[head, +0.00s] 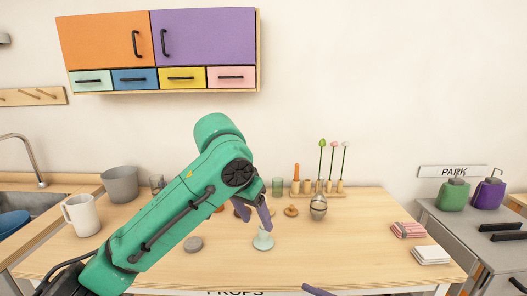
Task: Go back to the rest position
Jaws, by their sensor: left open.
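My left arm is green and reaches in from the lower left over the wooden table (345,235). My left gripper (254,216) has purple fingers that point down, apart from each other, with nothing seen between them. It is just above and behind a small pale green cup-like piece (263,241) in the picture; I cannot tell whether they touch. A purple tip (318,290) at the bottom edge looks like part of my right gripper; the rest of it is out of view.
A grey pot (121,184) and a white mug (81,214) stand at the left. Flower stems in a wooden rack (325,193) and a metallic egg-shaped thing (318,206) stand at the back. Cloths (408,230) and white squares (431,255) lie right. The table's front right is clear.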

